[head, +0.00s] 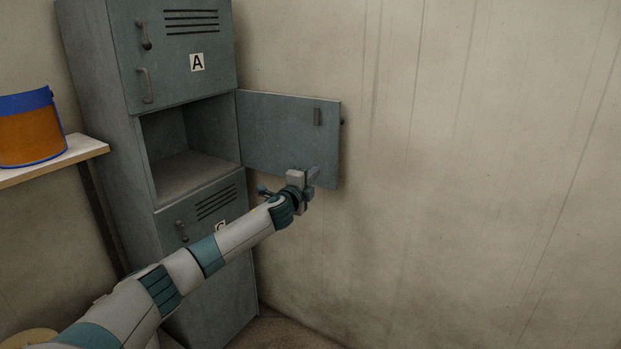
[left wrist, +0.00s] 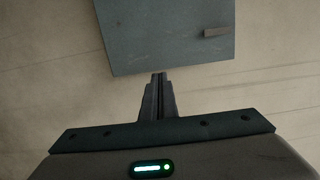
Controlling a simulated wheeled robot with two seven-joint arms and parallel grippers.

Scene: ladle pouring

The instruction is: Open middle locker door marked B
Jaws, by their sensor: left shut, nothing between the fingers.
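The middle locker door (head: 275,130) stands swung wide open to the right, its inner face showing, so its B mark is not in view. The middle compartment (head: 190,150) is open and looks empty. My left gripper (head: 314,174) is shut and empty at the lower part of the open door, near its free edge. In the left wrist view the fingers (left wrist: 158,90) point at the door's edge (left wrist: 170,40); I cannot tell whether they touch it. My right gripper is not in view.
The upper door marked A (head: 180,60) and the lower door marked C (head: 205,215) are shut. A shelf (head: 85,150) with an orange and blue container (head: 30,130) is at the left. The bare wall (head: 480,170) fills the right side.

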